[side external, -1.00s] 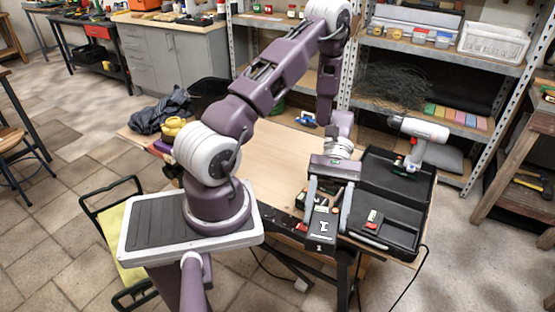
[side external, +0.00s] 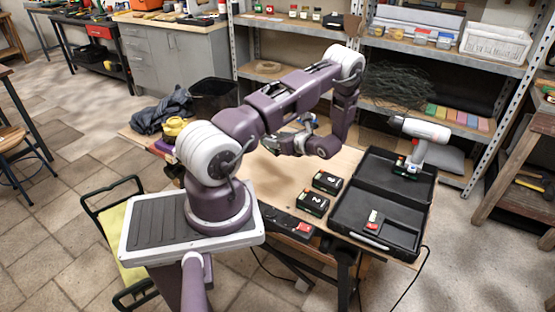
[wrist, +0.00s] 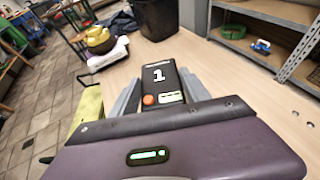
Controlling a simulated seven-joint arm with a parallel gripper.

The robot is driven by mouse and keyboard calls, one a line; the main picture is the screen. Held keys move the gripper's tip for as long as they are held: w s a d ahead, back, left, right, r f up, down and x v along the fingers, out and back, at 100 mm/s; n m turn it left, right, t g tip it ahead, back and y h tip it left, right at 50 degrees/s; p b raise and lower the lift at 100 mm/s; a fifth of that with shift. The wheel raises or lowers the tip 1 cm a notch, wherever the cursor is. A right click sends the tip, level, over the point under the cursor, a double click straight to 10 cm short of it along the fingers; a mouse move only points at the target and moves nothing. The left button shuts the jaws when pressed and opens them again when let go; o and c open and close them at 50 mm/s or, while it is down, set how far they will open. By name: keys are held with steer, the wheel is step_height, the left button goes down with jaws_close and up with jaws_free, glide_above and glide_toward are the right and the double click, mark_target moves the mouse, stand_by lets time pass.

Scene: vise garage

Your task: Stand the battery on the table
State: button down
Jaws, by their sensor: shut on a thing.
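In the wrist view a black battery (wrist: 160,78) marked "1", with an orange button and a green-edged label, is between the fingers of my gripper (wrist: 160,90), which is shut on it. In the side external view my gripper (side external: 284,143) is turned sideways above the wooden table (side external: 262,180); the held battery is mostly hidden there and its tilt is hard to tell. Two other dark batteries lie on the table: one marked "2" (side external: 312,203) and one behind it (side external: 327,182).
An open black case (side external: 352,215) with a small red-and-white item lies at the right, with a drill (side external: 425,132) by its far part. A yellow object (side external: 173,128) is at the table's left end. A black bin (side external: 212,95) stands behind. The table's middle is clear.

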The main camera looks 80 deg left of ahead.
step_height(320, 180, down, 10)
steer(key=shift+w+a+r, duration=0.1)
steer(key=shift+w+a, duration=0.05)
steer(key=c, duration=0.5)
jaws_free()
